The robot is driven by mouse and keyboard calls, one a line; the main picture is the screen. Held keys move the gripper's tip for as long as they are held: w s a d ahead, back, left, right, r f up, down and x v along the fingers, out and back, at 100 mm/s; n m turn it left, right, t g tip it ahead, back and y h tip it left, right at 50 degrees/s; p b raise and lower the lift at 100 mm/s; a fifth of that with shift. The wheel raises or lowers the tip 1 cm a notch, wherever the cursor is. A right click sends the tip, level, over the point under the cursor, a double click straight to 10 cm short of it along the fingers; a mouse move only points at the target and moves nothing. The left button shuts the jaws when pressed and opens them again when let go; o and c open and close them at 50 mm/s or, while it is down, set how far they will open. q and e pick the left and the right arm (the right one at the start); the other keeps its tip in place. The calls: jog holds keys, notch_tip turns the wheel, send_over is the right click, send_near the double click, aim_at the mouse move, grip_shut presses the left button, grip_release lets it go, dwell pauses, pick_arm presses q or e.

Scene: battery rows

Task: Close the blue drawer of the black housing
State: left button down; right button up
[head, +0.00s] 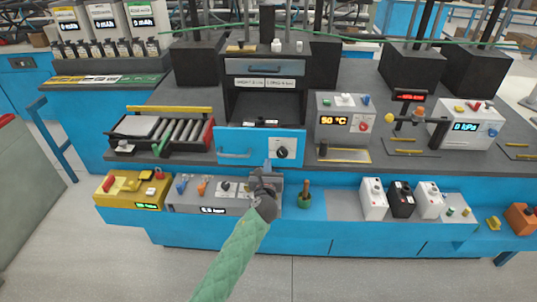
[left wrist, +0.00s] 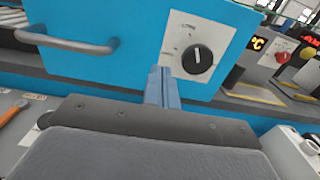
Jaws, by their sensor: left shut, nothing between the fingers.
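The black housing (head: 312,70) stands at the middle of the bench in the head view. Its blue drawer (head: 258,138) sits low in it, with the front standing forward of the dark opening. The drawer front carries a grey bar handle on the left and a white plate with a black knob (head: 282,152) on the right. My left gripper (head: 267,168) is shut and empty, just below and in front of the knob. In the left wrist view the blue drawer front (left wrist: 140,45) fills the upper part, and my shut fingertips (left wrist: 163,72) are at its lower edge near the knob; contact is unclear.
A grey control box (head: 190,194) and a yellow box (head: 130,190) sit on the front ledge to the left. A temperature box (head: 342,120) is right of the housing, and a small roller conveyor (head: 175,132) is left.

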aim_at(269, 151)
pick_arm(q)
jog(key=shift+w+p, duration=0.65)
jog(key=shift+w, duration=1.75)
pick_arm(e)
jog(key=shift+s+d+f, duration=0.25)
jog(key=shift+f, duration=0.3)
jog(key=shift+s+d+f, duration=0.2)
jog(key=shift+f, duration=0.4)
jog(key=shift+s+d+f, duration=0.25)
jog(key=shift+f, duration=0.3)
